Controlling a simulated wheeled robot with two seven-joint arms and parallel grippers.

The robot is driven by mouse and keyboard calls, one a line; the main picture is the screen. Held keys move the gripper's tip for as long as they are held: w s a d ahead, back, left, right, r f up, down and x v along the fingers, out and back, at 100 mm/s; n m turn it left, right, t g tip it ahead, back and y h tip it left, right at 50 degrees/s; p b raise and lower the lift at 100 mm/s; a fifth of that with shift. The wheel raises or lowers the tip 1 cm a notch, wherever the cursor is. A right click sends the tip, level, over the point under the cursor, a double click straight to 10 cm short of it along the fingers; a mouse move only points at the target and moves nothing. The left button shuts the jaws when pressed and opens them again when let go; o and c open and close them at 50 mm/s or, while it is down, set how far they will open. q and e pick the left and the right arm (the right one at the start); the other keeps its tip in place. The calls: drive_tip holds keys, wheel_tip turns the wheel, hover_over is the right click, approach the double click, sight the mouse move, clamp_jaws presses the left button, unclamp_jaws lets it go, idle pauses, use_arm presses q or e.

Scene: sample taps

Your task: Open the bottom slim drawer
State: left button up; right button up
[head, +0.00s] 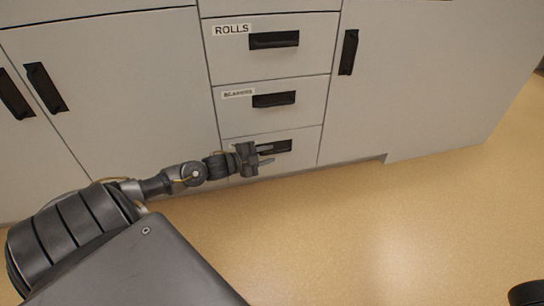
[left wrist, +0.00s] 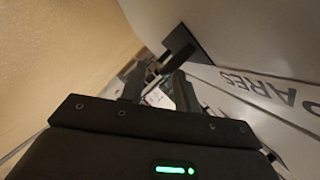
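The bottom slim drawer (head: 305,140) is the lowest of the grey drawer column, and its front looks flush with the cabinet. Its black handle (head: 283,146) is partly hidden behind my left gripper (head: 265,156). The gripper's fingers are apart and point right, in front of the handle. In the left wrist view the two fingers (left wrist: 160,92) show a gap between them, with the dark handle (left wrist: 181,44) just beyond their tips. I cannot tell whether they touch it. A label ending in "ARES" (left wrist: 258,86) shows on the drawer front. My right gripper is not in view.
Above are a drawer (head: 300,97) with a hard-to-read label and the "ROLLS" drawer (head: 265,60). Cabinet doors with black handles stand left (head: 120,90) and right (head: 420,70). The tan floor (head: 380,225) in front is clear.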

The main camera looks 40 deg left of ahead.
use_arm(q)
drive_tip(key=shift+b+x, duration=0.4)
drive_tip(key=shift+x, duration=0.85)
drive_tip(key=shift+s, duration=0.1)
drive_tip(key=shift+c, duration=0.4)
clamp_jaws()
